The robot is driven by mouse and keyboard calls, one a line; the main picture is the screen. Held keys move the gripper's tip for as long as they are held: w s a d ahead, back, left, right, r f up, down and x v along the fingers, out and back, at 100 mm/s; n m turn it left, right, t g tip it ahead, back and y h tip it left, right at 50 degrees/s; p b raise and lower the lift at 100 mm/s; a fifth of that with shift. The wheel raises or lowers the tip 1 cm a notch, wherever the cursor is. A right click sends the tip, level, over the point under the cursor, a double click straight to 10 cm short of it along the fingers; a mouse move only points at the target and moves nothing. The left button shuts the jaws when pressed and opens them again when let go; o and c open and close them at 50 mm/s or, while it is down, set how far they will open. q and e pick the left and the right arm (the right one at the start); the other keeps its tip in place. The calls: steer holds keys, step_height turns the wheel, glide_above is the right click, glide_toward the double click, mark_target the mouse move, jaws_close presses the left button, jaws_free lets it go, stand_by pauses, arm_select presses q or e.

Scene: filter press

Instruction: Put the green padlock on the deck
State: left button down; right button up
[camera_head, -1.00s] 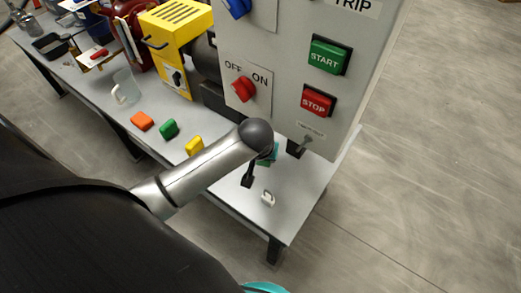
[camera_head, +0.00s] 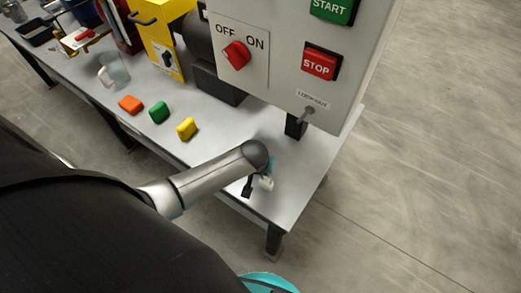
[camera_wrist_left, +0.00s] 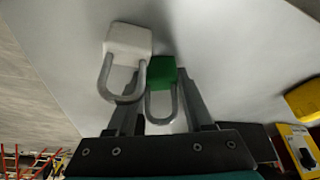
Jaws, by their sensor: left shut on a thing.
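My left gripper (camera_wrist_left: 160,110) is shut on the green padlock (camera_wrist_left: 161,73), gripping it at its grey shackle with the green body pointing away from the wrist. In the head view my left gripper (camera_head: 254,183) is low over the near right end of the grey deck (camera_head: 290,190), and my own wrist mostly hides the green padlock there. A white padlock (camera_wrist_left: 129,41) with a grey shackle is right beside the green one, its shackle by one finger. It also shows in the head view (camera_head: 266,183). I cannot tell whether the green padlock touches the deck. My right gripper is not in view.
Orange (camera_head: 130,104), green (camera_head: 159,112) and yellow (camera_head: 186,128) blocks lie along the deck's front. The grey control panel (camera_head: 290,60) with switch and buttons overhangs the deck behind the gripper. A clear jug (camera_head: 114,70) and yellow machine (camera_head: 158,40) stand further left.

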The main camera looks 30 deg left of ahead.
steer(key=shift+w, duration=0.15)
arm_select(q)
steer(key=c, duration=0.7)
jaws_free()
steer(key=shift+f, duration=0.1)
steer(key=shift+c, duration=0.2)
steer(key=o, duration=0.5)
steer(key=shift+c, duration=0.2)
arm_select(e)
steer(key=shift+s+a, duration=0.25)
arm_select(q)
steer(key=shift+r, duration=0.2)
steer(key=p+v, duration=0.5)
steer(key=v, duration=0.7)
steer(key=shift+p, duration=0.4)
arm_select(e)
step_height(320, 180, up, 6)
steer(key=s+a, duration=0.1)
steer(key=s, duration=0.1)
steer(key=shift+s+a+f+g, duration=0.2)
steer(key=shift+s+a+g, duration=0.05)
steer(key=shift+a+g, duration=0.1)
